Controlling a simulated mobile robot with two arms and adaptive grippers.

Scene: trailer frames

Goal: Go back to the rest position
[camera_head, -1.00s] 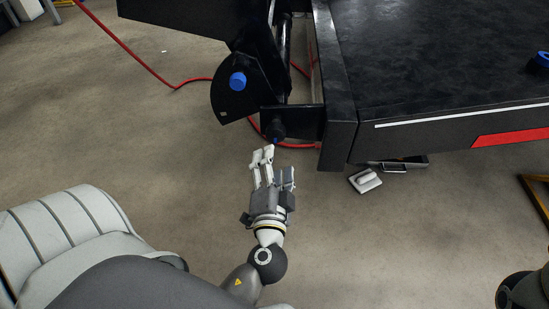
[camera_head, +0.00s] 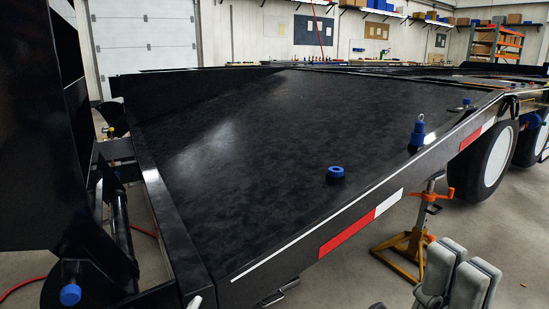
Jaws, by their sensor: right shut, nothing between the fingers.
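My right gripper (camera_head: 459,262) rises from the bottom edge at the lower right. Its grey fingers are shut with nothing between them, and it is in front of the trailer's side, apart from it.
A black trailer deck (camera_head: 270,140) fills the middle, with a blue cap (camera_head: 335,174) and a blue fitting (camera_head: 417,135) on it. An orange jack stand (camera_head: 406,245) and wheels (camera_head: 487,160) are on the right. A red hose (camera_head: 22,288) lies lower left.

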